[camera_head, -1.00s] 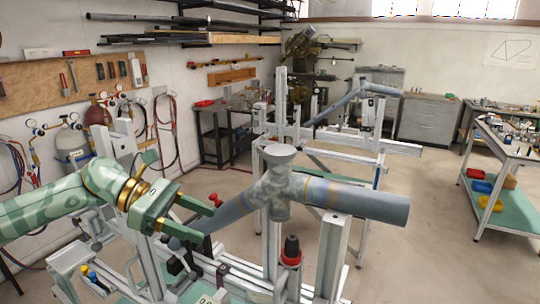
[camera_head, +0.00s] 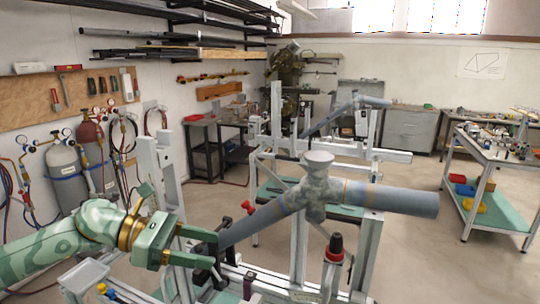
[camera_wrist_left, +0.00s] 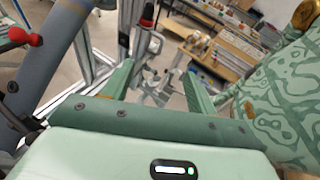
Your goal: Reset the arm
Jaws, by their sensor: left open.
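My left gripper (camera_head: 204,246) is open, with its two green fingers apart, left of the frame jig in the head view. In the left wrist view the fingers (camera_wrist_left: 158,86) have nothing between them. A grey-blue tube frame (camera_head: 385,199) with a marbled joint rests on the jig (camera_head: 300,255). Its slanting lower tube ends near the left fingertips; whether they touch is unclear from the head view. In the left wrist view a grey tube (camera_wrist_left: 52,50) runs left of the fingers, apart from them. My right gripper is not in view.
A black handle with a red collar (camera_head: 335,247) stands on the jig. Red-knobbed clamps (camera_head: 248,207) sit by the lower tube. A second jig (camera_head: 345,150) stands behind. Gas cylinders (camera_head: 66,176) line the left wall. A cart (camera_head: 490,190) stands right, with clear floor before it.

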